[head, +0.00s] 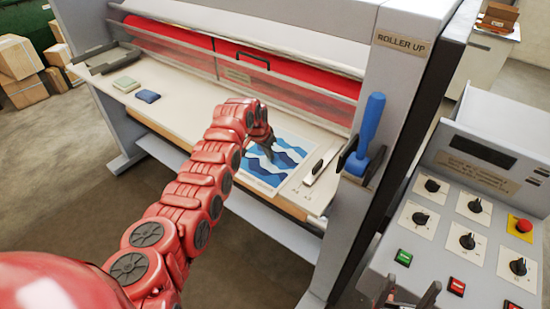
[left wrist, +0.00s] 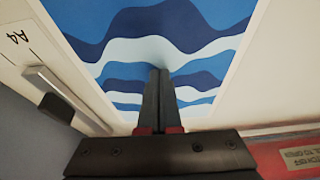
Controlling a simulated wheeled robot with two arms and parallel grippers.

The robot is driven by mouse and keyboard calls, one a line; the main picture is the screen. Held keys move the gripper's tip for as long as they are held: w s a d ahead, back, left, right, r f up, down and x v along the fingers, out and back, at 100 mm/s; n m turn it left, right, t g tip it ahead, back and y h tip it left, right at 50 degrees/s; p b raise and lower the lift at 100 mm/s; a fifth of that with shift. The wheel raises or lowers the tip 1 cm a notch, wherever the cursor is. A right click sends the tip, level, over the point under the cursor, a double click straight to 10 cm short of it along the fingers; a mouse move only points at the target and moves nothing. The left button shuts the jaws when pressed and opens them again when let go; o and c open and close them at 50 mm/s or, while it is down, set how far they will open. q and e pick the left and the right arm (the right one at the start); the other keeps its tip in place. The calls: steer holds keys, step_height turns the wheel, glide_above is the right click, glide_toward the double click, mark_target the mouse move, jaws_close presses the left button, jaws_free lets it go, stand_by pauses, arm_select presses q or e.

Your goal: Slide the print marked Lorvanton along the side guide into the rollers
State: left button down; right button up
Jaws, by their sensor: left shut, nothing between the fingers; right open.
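The print (head: 290,153), a sheet with blue and white waves, lies flat on the laminator's feed table (head: 185,105); small lettering on its near edge is too small to read. It fills much of the left wrist view (left wrist: 195,22). The side guide (head: 322,165), a metal bar with a dark knob, lies just right of it, and on the left in the left wrist view (left wrist: 55,98). The red rollers (head: 190,38) are behind a clear cover. My left gripper (head: 271,157) is shut and empty, fingertips over the print; contact is unclear. My right gripper (head: 408,292) is open near the control panel.
A blue-handled lever (head: 370,125) is on the right post under a "ROLLER UP" plate (head: 402,43). The control panel (head: 465,215) with knobs and buttons stands at right. Two small pads, green (head: 126,84) and blue (head: 147,96), lie on the table's left. The table's middle is clear.

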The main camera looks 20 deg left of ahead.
mark_target(281, 164)
arm_select(q)
steer(key=shift+s+d+f, duration=0.1)
steer(key=shift+s+d+p, duration=0.35)
steer(key=shift+d+p, duration=0.2)
steer(key=shift+d, duration=0.3)
steer(key=shift+s+d, duration=0.2)
steer(key=shift+d, duration=0.3)
steer(key=shift+s+d, duration=0.2)
steer(key=shift+d, duration=0.3)
steer(key=shift+f, duration=0.1)
steer(key=shift+d+b, duration=0.15)
steer(key=shift+b, duration=0.2)
